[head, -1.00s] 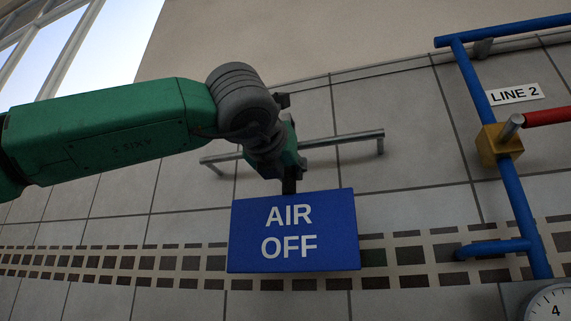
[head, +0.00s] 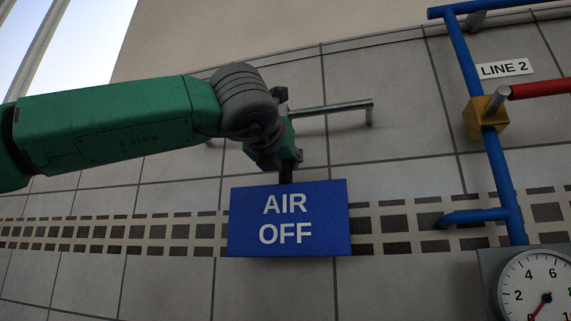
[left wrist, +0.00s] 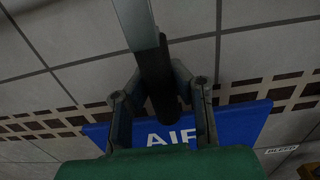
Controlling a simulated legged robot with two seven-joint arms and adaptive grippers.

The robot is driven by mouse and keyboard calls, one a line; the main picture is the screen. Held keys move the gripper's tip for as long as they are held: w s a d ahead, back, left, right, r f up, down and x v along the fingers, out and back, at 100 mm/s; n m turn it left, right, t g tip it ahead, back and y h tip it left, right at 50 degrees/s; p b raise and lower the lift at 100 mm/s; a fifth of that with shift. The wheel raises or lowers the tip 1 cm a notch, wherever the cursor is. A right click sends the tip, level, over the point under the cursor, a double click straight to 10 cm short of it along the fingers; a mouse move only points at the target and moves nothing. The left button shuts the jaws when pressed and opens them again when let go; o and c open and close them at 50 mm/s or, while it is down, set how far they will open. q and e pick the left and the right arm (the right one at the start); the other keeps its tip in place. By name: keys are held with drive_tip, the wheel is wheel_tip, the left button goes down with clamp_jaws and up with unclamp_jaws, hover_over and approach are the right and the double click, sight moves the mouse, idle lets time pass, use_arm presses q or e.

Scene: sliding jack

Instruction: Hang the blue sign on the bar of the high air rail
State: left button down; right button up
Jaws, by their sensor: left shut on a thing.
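The blue sign (head: 290,246) reads "AIR OFF" and hangs upright below my left gripper (head: 286,172). My left gripper is shut on the sign's dark top part. In the left wrist view the fingers (left wrist: 162,100) close around that dark part, and the blue sign (left wrist: 240,122) shows behind them. The high air rail's metal bar (head: 335,107) is fixed to the tiled wall, and my arm hides its middle and most of its left part. The bar also crosses the left wrist view (left wrist: 142,25), close to the fingers. Whether the sign touches the bar cannot be told. My right gripper is not in view.
A blue pipe (head: 467,70) runs down the wall at the right, with a yellow valve block (head: 482,122), a red lever (head: 540,88) and a "LINE 2" label (head: 504,69). A pressure gauge (head: 545,288) sits at the lower right.

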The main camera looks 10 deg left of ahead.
use_arm(q)
drive_tip(key=shift+d, duration=0.3)
drive_tip(key=c, duration=1.4)
unclamp_jaws()
drive_tip(key=shift+a, duration=0.1)
drive_tip(key=shift+s, duration=0.1)
drive_tip(key=shift+s+a, duration=0.1)
drive_tip(key=shift+s, duration=0.1)
drive_tip(key=s, duration=1.1)
drive_tip(key=shift+s, duration=0.25)
drive_tip(key=shift+f, duration=0.1)
